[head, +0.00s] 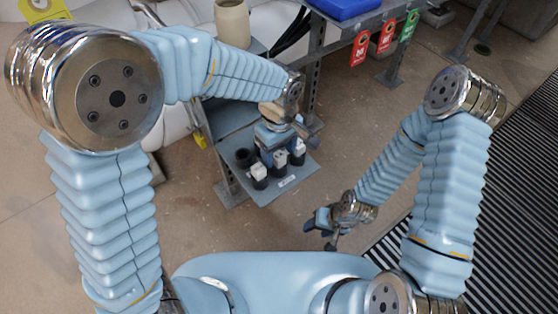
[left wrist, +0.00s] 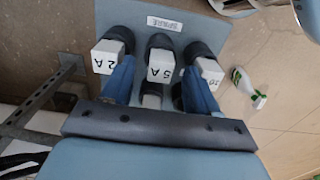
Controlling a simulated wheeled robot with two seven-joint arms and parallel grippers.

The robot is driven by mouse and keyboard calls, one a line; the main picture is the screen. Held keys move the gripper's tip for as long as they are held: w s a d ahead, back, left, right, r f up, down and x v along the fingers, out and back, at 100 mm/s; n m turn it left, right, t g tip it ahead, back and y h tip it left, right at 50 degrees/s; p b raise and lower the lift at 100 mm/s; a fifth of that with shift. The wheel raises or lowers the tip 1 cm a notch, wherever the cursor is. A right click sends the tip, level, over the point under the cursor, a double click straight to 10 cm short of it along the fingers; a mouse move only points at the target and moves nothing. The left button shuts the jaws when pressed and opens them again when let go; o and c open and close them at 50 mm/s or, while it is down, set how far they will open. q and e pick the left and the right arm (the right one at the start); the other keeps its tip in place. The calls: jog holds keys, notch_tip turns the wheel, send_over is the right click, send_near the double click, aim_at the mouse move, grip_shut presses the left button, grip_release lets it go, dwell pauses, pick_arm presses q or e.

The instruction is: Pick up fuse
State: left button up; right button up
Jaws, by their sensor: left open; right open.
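Several white fuses stand upright in black holders on a blue-grey shelf (head: 268,190). In the head view the front row shows a left fuse (head: 259,170), a middle one (head: 280,158) and a right one (head: 298,146). In the left wrist view they read 2A (left wrist: 107,57), 5A (left wrist: 160,65) and a third label, hard to read (left wrist: 208,73). My left gripper (left wrist: 160,84) is open above the holders, its blue fingers apart, with another pale block (left wrist: 151,101) partly hidden between them. My right gripper (head: 322,226) is open and empty, low and away from the shelf.
A black holder (head: 243,157) without visible white top stands at the shelf's left. A rack with red and green tags (head: 385,38) and a blue bin (head: 343,8) is behind. A green-and-white bottle (left wrist: 247,88) is beyond the shelf. Floor (head: 215,235) before the shelf is clear.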

pick_arm(q)
notch_tip(320, 180, down, 2)
jog(key=shift+f, duration=0.15)
jog(key=c, duration=1)
jog(key=shift+r, duration=0.55)
jog(key=shift+c, duration=0.2)
notch_tip(320, 180, up, 2)
jog(key=shift+r, duration=0.25)
jog(key=s+a+r, duration=0.3)
jog(key=s+r, duration=0.6)
jog(key=s, duration=0.4)
jog(key=shift+s+a+r+p, duration=0.25)
jog(key=shift+a+p, duration=0.1)
